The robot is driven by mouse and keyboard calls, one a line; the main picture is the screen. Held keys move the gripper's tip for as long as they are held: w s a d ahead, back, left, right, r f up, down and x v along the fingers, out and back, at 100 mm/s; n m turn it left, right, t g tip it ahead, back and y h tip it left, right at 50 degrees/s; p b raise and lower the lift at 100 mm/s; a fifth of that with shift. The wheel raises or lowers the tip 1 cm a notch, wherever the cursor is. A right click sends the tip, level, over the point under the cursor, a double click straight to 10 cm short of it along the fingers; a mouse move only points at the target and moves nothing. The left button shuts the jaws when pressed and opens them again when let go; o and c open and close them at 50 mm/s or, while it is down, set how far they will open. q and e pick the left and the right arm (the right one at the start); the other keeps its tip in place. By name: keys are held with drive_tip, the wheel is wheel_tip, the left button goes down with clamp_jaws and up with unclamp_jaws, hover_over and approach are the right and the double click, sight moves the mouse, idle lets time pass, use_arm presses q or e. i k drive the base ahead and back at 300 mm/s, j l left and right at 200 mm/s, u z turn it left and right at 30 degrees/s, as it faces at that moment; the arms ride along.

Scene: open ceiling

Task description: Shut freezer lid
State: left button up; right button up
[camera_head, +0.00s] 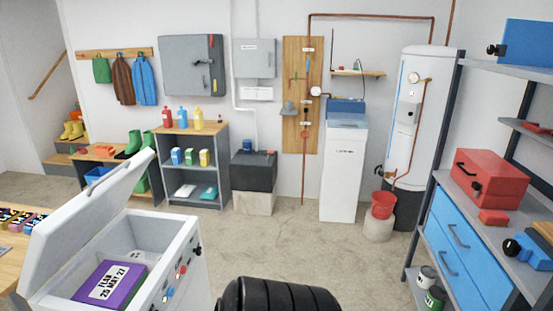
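The white chest freezer (183,246) stands at the lower left, close to me. Its lid (85,215) is raised and leans up steeply from the left side, so the inside shows. A purple box (124,291) with a white date label lies inside. Small red, blue and black pieces sit on the freezer's right face. Neither of my grippers can be made out. A black ribbed part at the bottom middle seems to be mine, and no fingers show on it. The freezer's lower part is cut off by the picture's edge.
A wooden table (16,257) with small colored packs is left of the freezer. The concrete floor (265,240) is clear in the middle. A grey shelf (223,165) stands behind. A metal rack with blue drawers (462,237) is on the right, near a red bucket (383,205).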

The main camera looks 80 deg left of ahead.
sight(54, 240)
drive_tip(key=u, duration=3.85)
